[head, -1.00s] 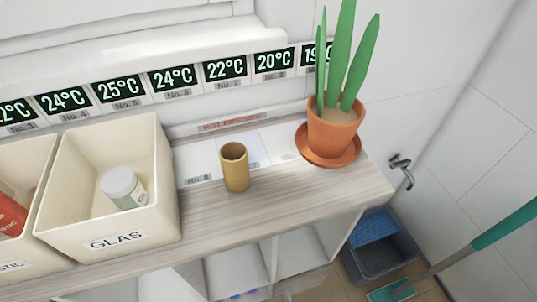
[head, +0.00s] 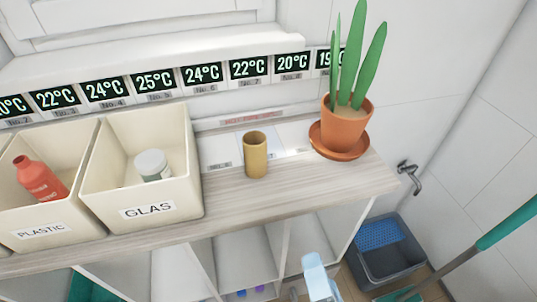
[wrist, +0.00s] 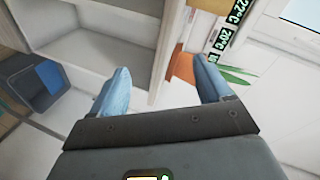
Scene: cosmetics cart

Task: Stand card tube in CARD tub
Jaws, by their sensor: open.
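The card tube (head: 256,155) is a tan, open-topped cylinder standing upright on the wooden shelf top, between the GLAS tub and the potted plant. No tub labelled CARD is in view. My gripper (wrist: 160,82) is open and empty in the wrist view, its two pale blue fingers spread apart. In the head view part of it shows low at the bottom (head: 318,275), below and right of the tube, in front of the cart's lower compartments.
The GLAS tub (head: 186,195) holds a white-lidded jar (head: 152,165). The PLASTIC tub (head: 85,214) holds a red bottle (head: 40,178). A potted plant (head: 345,128) stands right of the tube. A grey bucket (head: 385,262) and a green-handled mop (head: 500,228) are at right.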

